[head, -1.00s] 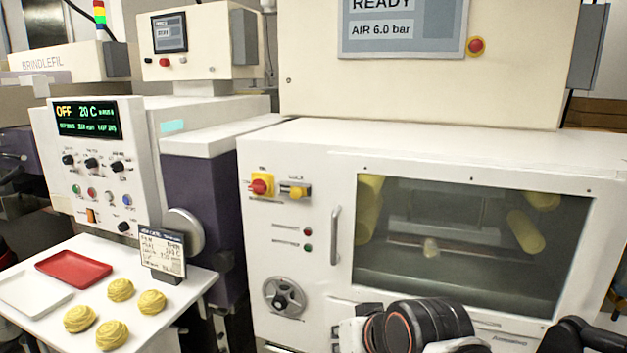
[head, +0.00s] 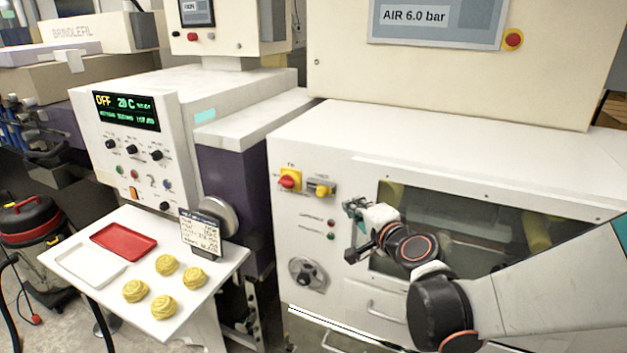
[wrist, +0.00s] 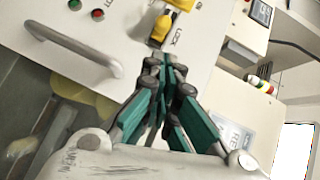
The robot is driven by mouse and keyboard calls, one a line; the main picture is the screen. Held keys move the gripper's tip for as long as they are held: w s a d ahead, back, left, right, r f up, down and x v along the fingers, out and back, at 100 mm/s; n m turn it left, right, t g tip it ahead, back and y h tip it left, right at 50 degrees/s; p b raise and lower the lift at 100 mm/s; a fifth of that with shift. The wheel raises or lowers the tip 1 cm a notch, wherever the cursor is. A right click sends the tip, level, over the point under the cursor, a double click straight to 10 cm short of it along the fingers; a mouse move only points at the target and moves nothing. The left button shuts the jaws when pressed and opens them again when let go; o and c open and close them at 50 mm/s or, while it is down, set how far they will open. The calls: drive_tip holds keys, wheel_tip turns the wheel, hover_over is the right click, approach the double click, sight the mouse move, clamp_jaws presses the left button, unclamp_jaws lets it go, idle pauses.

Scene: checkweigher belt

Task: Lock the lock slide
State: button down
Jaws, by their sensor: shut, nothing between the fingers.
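The lock slide is a yellow knob (head: 321,189) on a small grey plate, on the white front panel of the machine, right of the red rotary switch. In the wrist view its yellow knob (wrist: 163,27) shows at the top, beside a LOCK label, just beyond my fingertips. My gripper (head: 354,207) is shut and empty, in front of the panel, to the right of and a little below the knob in the head view. Its green-padded fingers (wrist: 166,72) point toward the knob and appear apart from it.
The red switch (head: 288,180) on its yellow plate is close left of the lock. A door handle (wrist: 75,50) stands out beside my fingers. A dark window (head: 450,220) lies behind my arm. A handwheel (head: 307,274) sits below. A white table (head: 215,258) with dough pieces stands left.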

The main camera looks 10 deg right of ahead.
sight(324, 188)
drive_tip(key=b+x, duration=0.1)
drive_tip(key=x, duration=0.9)
idle(0.4)
drive_tip(key=shift+w+a+b, duration=0.15)
drive_tip(key=shift+a+b, duration=0.05)
drive_tip(key=shift+b, duration=0.1)
drive_tip(key=shift+w+a+f, duration=0.1)
drive_tip(key=shift+w+a, duration=0.25)
drive_tip(key=shift+a, duration=0.2)
drive_tip(key=shift+w+a, duration=0.4)
drive_tip(key=shift+a, duration=0.1)
drive_tip(key=shift+w+a, duration=0.1)
drive_tip(key=shift+a, duration=0.1)
drive_tip(key=shift+d, duration=0.15)
